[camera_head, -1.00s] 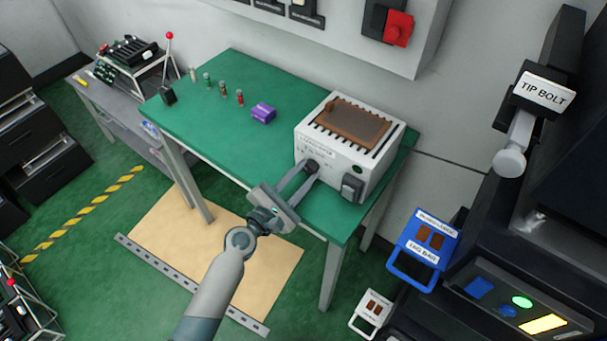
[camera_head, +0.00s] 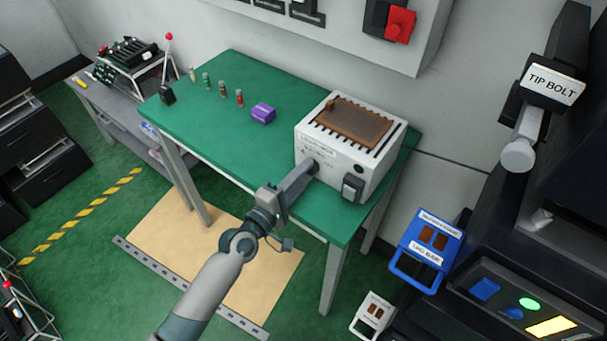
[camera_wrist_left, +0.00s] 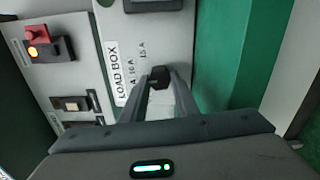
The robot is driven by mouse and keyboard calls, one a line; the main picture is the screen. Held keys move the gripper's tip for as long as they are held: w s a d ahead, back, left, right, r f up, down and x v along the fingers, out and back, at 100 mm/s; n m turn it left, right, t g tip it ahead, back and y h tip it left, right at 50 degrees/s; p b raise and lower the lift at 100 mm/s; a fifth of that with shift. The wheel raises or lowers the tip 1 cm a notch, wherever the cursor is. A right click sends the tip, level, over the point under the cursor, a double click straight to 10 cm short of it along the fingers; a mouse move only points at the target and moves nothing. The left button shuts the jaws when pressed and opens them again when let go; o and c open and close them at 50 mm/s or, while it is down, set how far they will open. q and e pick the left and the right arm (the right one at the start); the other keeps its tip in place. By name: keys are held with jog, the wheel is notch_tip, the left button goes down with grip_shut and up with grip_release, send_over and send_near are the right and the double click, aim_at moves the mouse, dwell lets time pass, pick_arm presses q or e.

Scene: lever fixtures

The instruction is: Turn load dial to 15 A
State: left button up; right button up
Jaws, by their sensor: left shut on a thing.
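The load box (camera_head: 385,158) is a white slotted case with a brown top panel, standing at the right end of the green table. Its front carries the load dial, a small black knob that shows in the left wrist view (camera_wrist_left: 160,76) beside the "LOAD BOX" label and the "10 A" and "15 A" marks. My left gripper (camera_head: 311,167) is shut on the dial, one finger on each side, as the left wrist view (camera_wrist_left: 160,84) shows. The fingers hide the dial in the head view. I cannot tell which mark it points to. My right gripper is not in view.
The green table (camera_head: 205,125) also bears a purple block (camera_head: 263,113) and several small coloured cylinders at the back left. A black switch (camera_head: 352,188) sits on the box's front, right of the gripper.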

pick_arm(q)
jog(key=m, duration=0.6)
jog(key=shift+m, duration=0.3)
jog(key=m+p, duration=0.1)
jog(key=m, duration=0.5)
jog(key=shift+m, duration=0.3)
jog(key=o, duration=1.1)
jog(key=shift+c, duration=0.2)
jog(key=b+v, duration=0.4)
jog(key=v, duration=1.3)
jog(key=shift+s+a+b, duration=0.15)
jog(key=shift+s+b, duration=0.05)
jog(key=shift+b, duration=0.1)
